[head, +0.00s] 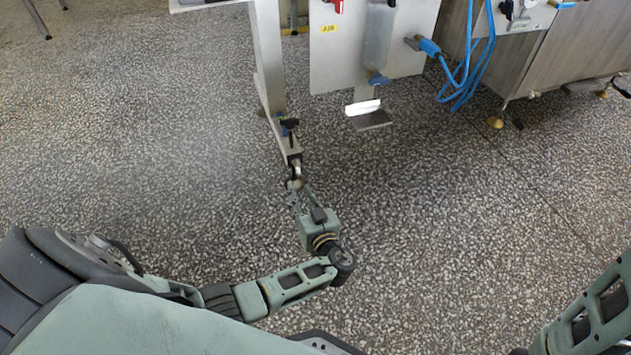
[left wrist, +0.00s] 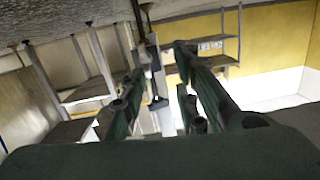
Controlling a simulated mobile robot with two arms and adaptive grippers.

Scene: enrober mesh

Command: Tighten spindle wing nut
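My left gripper (head: 297,187) is at the lower end of a slanted metal leg (head: 270,75) of the machine. A small round shiny part (head: 295,172) sits at that end, right by the fingertips; whether they touch it is unclear. A dark knob with a blue top (head: 289,123) stands on the leg a little higher. I cannot make out for sure which part is the spindle wing nut. In the left wrist view, the two fingers (left wrist: 158,85) are apart, with a narrow upright metal part (left wrist: 150,55) showing in the gap. My right gripper is out of view.
Blue hoses (head: 468,80) loop beside a grey cabinet (head: 575,50) at the upper right. The speckled floor (head: 130,130) is clear on the left.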

